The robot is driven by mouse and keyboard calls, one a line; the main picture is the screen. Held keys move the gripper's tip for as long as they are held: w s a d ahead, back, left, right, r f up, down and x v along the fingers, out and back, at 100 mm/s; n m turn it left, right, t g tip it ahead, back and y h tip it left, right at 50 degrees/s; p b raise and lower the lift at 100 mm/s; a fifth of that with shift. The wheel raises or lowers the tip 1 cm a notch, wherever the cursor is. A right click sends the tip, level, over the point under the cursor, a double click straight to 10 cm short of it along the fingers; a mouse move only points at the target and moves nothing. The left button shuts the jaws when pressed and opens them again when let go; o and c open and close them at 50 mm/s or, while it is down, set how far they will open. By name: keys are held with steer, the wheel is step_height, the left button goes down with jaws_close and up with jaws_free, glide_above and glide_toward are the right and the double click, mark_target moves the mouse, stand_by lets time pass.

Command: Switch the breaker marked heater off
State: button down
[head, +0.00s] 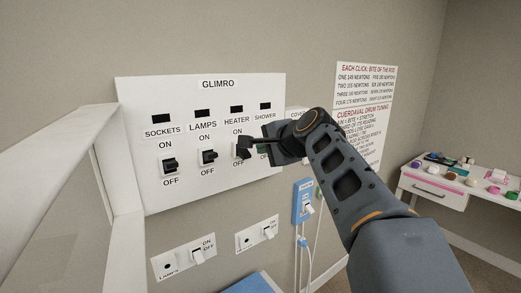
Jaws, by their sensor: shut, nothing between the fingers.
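A white GLIMRO breaker panel (130,120) is on the wall, with breakers labelled sockets (170,165), lamps (208,157), heater and shower in a row. Each has ON above and OFF below. The heater breaker (242,153) is third from the left, partly covered by my gripper, so its position is hard to read. My gripper (251,145) is shut and empty, its tips at the heater breaker from the right. I cannot tell whether they touch it. My gripper and wrist hide most of the shower breaker.
Below the panel are two small switch plates, one at left (183,257) and one at right (257,235). A blue switch box (303,201) with cables hangs right of them. A pale door or frame (120,150) stands at the left. A cluttered table (440,190) is at right.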

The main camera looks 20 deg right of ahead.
steer(key=v, duration=0.8)
steer(key=shift+s, duration=0.45)
steer(key=shift+f, duration=0.1)
step_height(320, 180, down, 12)
steer(key=s+d+n+g+h+p, duration=0.1)
steer(key=d+n+g+h+p, duration=0.1)
steer(key=n+g, duration=0.25)
steer(key=s+a+f+n+g+h+p, duration=0.1)
steer(key=s+a+f+n+g+p, duration=0.3)
steer(key=s+a+f+n+p, duration=0.5)
steer(key=shift+s+a+f+n, duration=0.25)
steer(key=shift+a+n, duration=0.1)
steer(key=shift+n, duration=0.5)
